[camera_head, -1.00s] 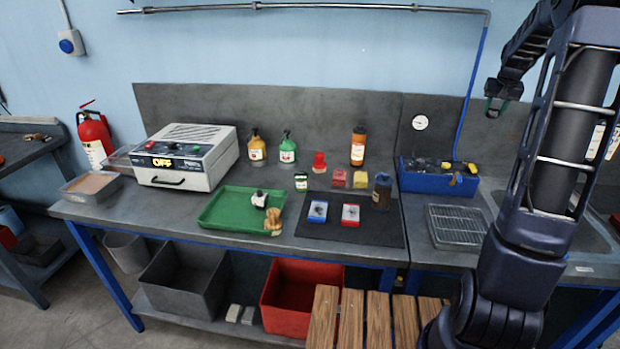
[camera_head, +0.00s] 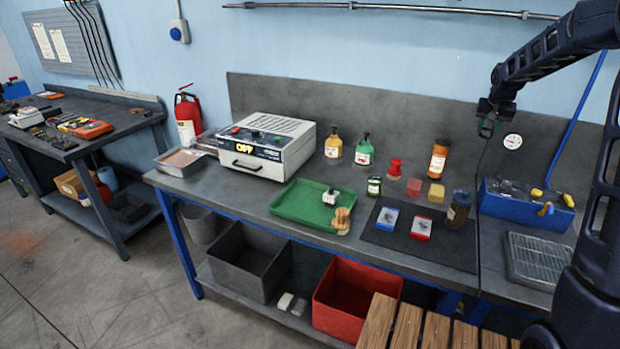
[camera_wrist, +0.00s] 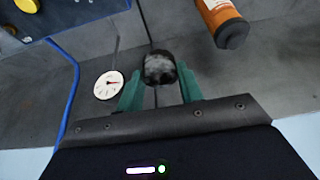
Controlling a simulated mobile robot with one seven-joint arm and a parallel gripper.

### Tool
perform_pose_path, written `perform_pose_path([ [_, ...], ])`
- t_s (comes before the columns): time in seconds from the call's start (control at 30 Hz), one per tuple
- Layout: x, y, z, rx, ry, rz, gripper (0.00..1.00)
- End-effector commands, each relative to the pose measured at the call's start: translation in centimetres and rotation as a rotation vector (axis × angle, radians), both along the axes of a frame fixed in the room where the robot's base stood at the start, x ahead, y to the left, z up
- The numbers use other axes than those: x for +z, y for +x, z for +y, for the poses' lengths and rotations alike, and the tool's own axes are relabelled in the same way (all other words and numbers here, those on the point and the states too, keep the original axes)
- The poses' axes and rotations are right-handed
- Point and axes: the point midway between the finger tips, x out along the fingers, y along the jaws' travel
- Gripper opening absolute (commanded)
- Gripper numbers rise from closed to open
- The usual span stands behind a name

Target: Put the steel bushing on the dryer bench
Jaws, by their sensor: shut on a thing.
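My gripper (camera_head: 489,127) is raised in front of the grey back panel, above the bench, in the head view. In the wrist view, its green fingers (camera_wrist: 158,90) are shut on a dark round piece with a mottled grey face, which I take as the steel bushing (camera_wrist: 159,68). The bushing is too small to make out in the head view. The grey bench (camera_head: 255,205) carries a white box (camera_head: 265,148) whose display reads OFF. A second bench (camera_head: 100,135) stands at the far left; no label shows which is the dryer bench.
The near bench holds a green tray (camera_head: 290,212), several bottles, a dark mat (camera_head: 440,250), a blue bin (camera_head: 500,205) and a wire rack (camera_head: 530,258). A fire extinguisher (camera_head: 188,120) stands between the benches. Open floor (camera_head: 90,285) lies at the lower left.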

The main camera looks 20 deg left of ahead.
Motion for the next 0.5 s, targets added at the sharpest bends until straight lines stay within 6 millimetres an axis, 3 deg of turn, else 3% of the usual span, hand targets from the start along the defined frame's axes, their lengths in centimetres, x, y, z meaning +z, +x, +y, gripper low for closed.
perform_pose_path([
  [0.03,-0.1,0.1,1.7,0.005,-0.001,0.000,0.09],
  [0.5,-1.1,-0.6,15.3,0.003,-0.002,0.000,0.09],
])
